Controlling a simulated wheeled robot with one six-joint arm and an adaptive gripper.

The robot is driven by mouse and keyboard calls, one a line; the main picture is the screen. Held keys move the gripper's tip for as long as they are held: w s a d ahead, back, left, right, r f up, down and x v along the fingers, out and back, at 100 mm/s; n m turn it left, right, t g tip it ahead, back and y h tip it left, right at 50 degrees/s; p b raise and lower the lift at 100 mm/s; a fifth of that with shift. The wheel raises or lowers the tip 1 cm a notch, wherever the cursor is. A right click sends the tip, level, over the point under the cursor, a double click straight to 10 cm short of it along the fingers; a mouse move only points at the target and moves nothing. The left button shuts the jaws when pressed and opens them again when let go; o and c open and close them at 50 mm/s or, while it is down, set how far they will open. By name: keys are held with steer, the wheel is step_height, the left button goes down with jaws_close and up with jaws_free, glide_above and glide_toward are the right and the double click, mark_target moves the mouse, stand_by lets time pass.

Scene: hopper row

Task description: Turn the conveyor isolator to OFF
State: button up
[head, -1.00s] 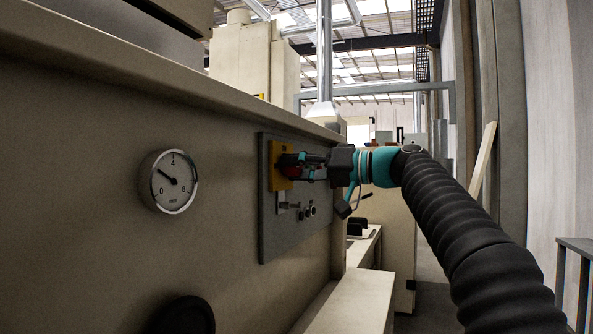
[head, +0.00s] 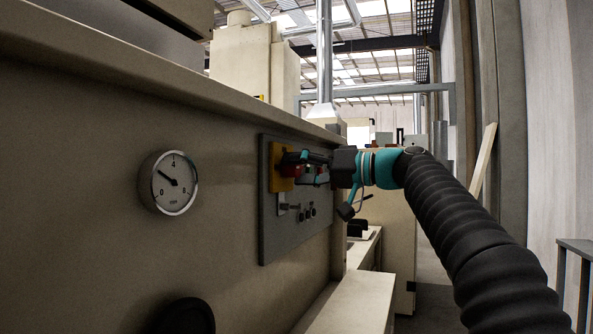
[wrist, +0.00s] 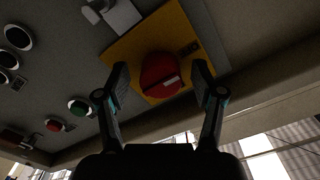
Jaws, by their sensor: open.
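The conveyor isolator is a red rotary knob (wrist: 160,75) on a yellow plate (wrist: 183,25), with a pale mark on the knob's face. In the head view the knob (head: 292,171) and yellow plate (head: 275,160) are on the grey panel, partly hidden by my gripper (head: 306,166). In the wrist view my gripper (wrist: 161,74) is open, with one finger on each side of the knob. Gaps show between the fingers and the knob there.
The grey panel (head: 275,235) also carries a pale lever-like fitting (wrist: 115,15), a green button (wrist: 77,105), a red button (wrist: 53,125) and several pale-ringed dark fittings. A round gauge (head: 168,183) is on the wall to the left. A pale ledge (head: 350,303) lies below.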

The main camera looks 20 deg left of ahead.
steer(key=d, duration=1.1)
steer(key=shift+s+d, duration=0.25)
steer(key=shift+s, duration=0.2)
stand_by(0.9)
